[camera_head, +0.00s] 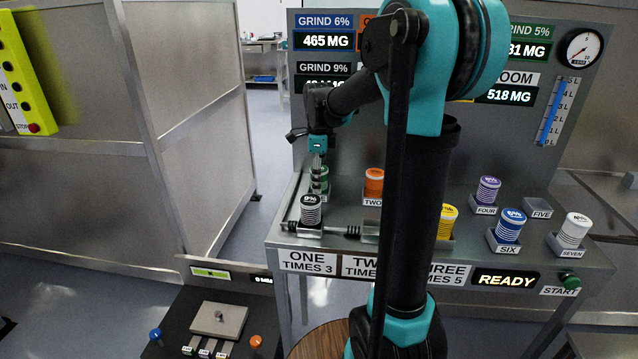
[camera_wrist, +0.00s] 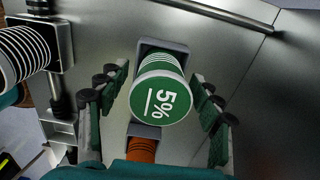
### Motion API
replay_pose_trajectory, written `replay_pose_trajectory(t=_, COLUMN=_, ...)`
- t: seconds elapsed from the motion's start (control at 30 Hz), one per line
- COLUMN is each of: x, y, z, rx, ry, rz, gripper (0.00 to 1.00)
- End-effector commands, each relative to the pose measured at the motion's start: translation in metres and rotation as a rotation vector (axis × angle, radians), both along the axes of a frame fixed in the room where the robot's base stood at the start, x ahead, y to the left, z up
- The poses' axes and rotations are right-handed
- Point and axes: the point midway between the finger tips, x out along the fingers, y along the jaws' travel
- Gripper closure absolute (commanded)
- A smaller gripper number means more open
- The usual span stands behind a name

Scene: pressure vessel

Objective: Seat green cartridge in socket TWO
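The green cartridge (camera_wrist: 160,100), its lid marked 5%, stands in a grey holder (camera_wrist: 176,46) in the wrist view. In the head view it (camera_head: 319,180) is in the back row at left, partly covered by my gripper (camera_head: 318,158). My gripper (camera_wrist: 158,92) is open, its fingers on either side of the cartridge with visible gaps. The front panel label TWO (camera_head: 360,266) is partly hidden by my arm, and the socket above it is mostly hidden. An orange cartridge (camera_head: 374,182) stands in a back-row holder also labelled TWO (camera_head: 372,202).
A black-striped cartridge (camera_head: 311,210) stands at front position ONE, a yellow one (camera_head: 447,222) near THREE. Purple (camera_head: 488,190), blue (camera_head: 510,225) and white (camera_head: 573,231) cartridges stand at right. Holder FIVE (camera_head: 538,207) looks empty. The display reads READY (camera_head: 505,279).

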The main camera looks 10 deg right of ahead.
Motion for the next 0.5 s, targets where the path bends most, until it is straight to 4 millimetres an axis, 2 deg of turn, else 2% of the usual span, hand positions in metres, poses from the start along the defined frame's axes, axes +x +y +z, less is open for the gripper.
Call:
replay_pose_trajectory(t=0.07, x=0.0, y=0.0, z=0.0001, rx=0.0, ry=0.0, rz=0.0, gripper=0.48)
replay_pose_trajectory(t=0.43, x=-0.0001, y=0.0, z=0.0002, rx=0.0, ry=0.0, rz=0.0, gripper=0.94)
replay_pose_trajectory(t=0.5, x=-0.0001, y=0.0, z=0.0004, rx=0.0, ry=0.0, rz=0.0, gripper=0.96)
